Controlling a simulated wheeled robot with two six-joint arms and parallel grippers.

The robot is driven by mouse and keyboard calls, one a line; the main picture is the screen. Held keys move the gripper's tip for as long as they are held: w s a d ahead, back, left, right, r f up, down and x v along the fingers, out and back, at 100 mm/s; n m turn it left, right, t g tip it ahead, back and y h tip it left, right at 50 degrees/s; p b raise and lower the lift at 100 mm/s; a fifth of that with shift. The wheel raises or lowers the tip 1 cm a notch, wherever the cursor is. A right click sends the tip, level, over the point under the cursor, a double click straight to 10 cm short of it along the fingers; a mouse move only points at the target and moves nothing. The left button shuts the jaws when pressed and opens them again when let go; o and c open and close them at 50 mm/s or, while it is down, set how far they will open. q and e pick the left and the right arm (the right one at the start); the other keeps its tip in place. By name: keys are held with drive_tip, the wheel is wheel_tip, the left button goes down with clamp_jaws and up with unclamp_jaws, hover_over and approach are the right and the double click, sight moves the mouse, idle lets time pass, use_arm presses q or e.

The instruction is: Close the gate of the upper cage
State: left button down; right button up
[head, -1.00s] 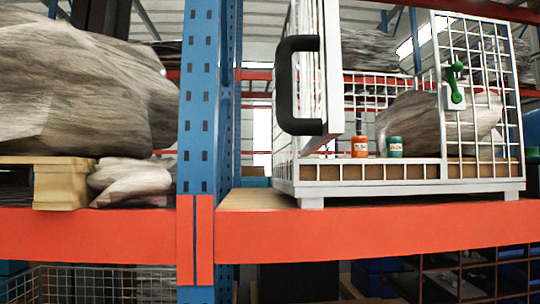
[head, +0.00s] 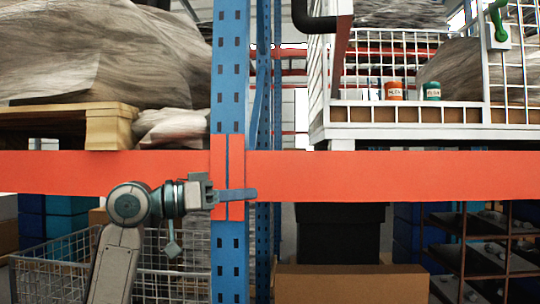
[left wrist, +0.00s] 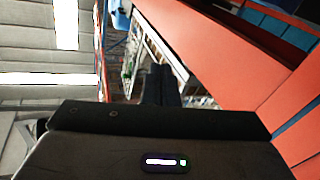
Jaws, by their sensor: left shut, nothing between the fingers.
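The upper cage (head: 440,134) is a white wire cage on the orange shelf beam, at the upper right of the head view. Its gate (head: 341,58) stands swung out at the cage's left side and shows nearly edge-on. The top of the gate is cut off by the frame. A thick black handle (head: 316,22) sits on it. A green latch lever (head: 497,20) is on the cage front at right. My left gripper (head: 252,195) is shut and empty, in front of the blue post, below and left of the cage. Its dark fingers (left wrist: 160,85) also show in the left wrist view. My right gripper is not in view.
The orange beam (head: 350,178) and blue post (head: 229,80) are close to my left gripper. Orange (head: 394,91) and green (head: 432,92) containers stand in the cage. A wrapped load on a pallet (head: 108,128) is at left. A wire basket (head: 60,262) and cardboard box (head: 350,283) are below.

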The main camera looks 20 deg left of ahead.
use_arm(q)
drive_tip(key=s+a+r+m+g+h, duration=0.2)
drive_tip(key=s+r+m+g+h, duration=0.3)
drive_tip(key=s+r, duration=1.45)
drive_tip(key=w+d+r+p, duration=0.2)
drive_tip(key=d+p, duration=0.2)
drive_tip(key=d, duration=0.2)
drive_tip(key=w+d+r+m+p, duration=0.1)
drive_tip(key=w+d+r+p, duration=0.1)
drive_tip(key=d, duration=0.4)
drive_tip(key=shift+w+d+t+p, duration=0.25)
drive_tip(key=shift+w+t+p, duration=0.15)
drive_tip(key=shift+w+p, duration=0.5)
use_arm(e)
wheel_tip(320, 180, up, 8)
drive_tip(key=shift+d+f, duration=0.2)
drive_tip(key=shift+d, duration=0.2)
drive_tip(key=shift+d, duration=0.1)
